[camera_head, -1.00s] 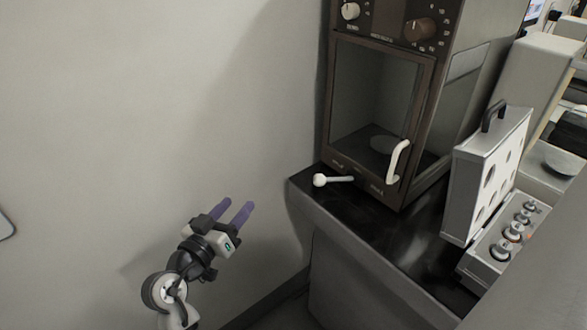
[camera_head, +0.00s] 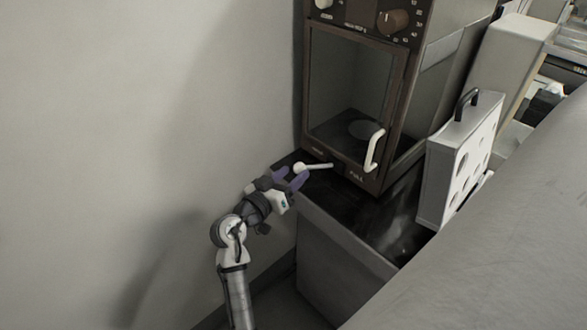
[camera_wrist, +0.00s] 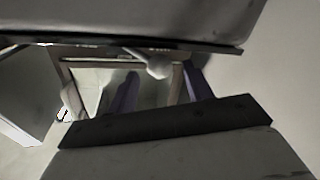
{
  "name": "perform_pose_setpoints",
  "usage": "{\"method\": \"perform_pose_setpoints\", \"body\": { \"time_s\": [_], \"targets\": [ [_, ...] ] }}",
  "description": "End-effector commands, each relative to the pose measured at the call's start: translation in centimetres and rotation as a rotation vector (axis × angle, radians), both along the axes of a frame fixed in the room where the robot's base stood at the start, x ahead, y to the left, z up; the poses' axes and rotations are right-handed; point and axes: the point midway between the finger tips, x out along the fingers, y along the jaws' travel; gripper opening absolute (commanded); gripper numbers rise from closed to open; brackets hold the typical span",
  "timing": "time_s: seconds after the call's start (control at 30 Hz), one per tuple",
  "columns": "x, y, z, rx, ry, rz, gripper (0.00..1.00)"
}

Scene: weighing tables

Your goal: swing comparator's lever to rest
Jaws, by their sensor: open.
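The comparator (camera_head: 350,93) is a tall brown-fronted cabinet with a glass door and a white handle (camera_head: 375,150). Its lever (camera_head: 319,166) is a short white rod at the lower front. It points left and ends in a white ball (camera_head: 299,168). My gripper (camera_head: 291,177) is open, its purple fingers beside the ball at the table's left corner. In the wrist view the ball (camera_wrist: 158,67) shows between my two fingers (camera_wrist: 162,88), with the rod running off to the upper left. I cannot tell whether a finger touches the ball.
The black-topped table (camera_head: 385,225) has bare surface in front of the comparator. A white case (camera_head: 455,160) with a black handle stands to the right. A plain wall (camera_head: 120,120) is at the left. A grey surface fills the lower right.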

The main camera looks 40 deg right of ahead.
Motion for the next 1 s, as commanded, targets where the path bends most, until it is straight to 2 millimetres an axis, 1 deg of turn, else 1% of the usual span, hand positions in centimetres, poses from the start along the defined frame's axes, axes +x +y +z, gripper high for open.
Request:
{"method": "perform_pose_setpoints", "body": {
  "time_s": [0.03,0.1,0.2,0.47,0.83,0.87,1.0],
  "targets": [
    [0.1,-0.56,0.1,0.0,0.001,-0.001,0.51],
    [0.23,-1.04,0.06,0.001,0.0,0.0,0.51],
    [0.32,-1.39,-0.01,0.001,0.0,0.0,0.51],
    [0.35,-1.46,-0.05,0.0,0.0,0.001,0.51],
    [0.36,-1.42,-0.05,0.0,0.0,0.001,0.02],
    [0.35,-1.42,-0.04,0.0,0.0,0.001,0.0],
    [0.35,-1.41,-0.05,0.0,0.0,0.001,0.0]
  ]
}}
